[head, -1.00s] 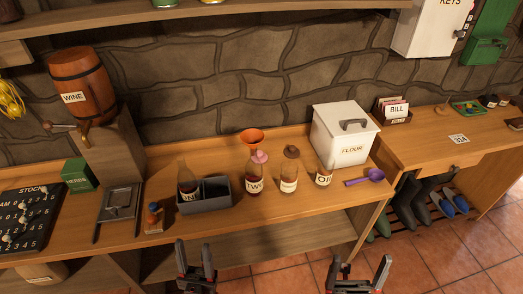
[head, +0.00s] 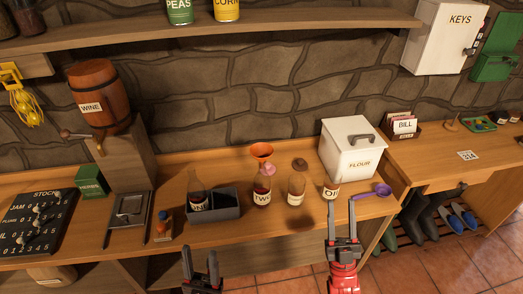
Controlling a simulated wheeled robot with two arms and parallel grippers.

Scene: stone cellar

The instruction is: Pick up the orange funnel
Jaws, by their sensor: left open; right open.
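The orange funnel (head: 262,151) sits on top of the bottle labelled TWO (head: 262,191), on the wooden bench in the head view. A pink piece (head: 268,169) shows just below the funnel, at the bottle's neck. My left gripper (head: 199,252) is open and empty, low in front of the bench, below and left of the funnel. My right gripper (head: 344,222) is open and stands upright at the bench's front edge, right of the funnel. It is apart from the funnel and partly covers the bottle labelled O (head: 331,188).
A grey divided box (head: 228,211) holding a bottle (head: 197,187) stands left of the funnel. A brown-topped bottle (head: 297,186) stands close on its right. A white flour bin (head: 347,150) and purple scoop (head: 383,190) are further right. A shelf (head: 290,27) runs above.

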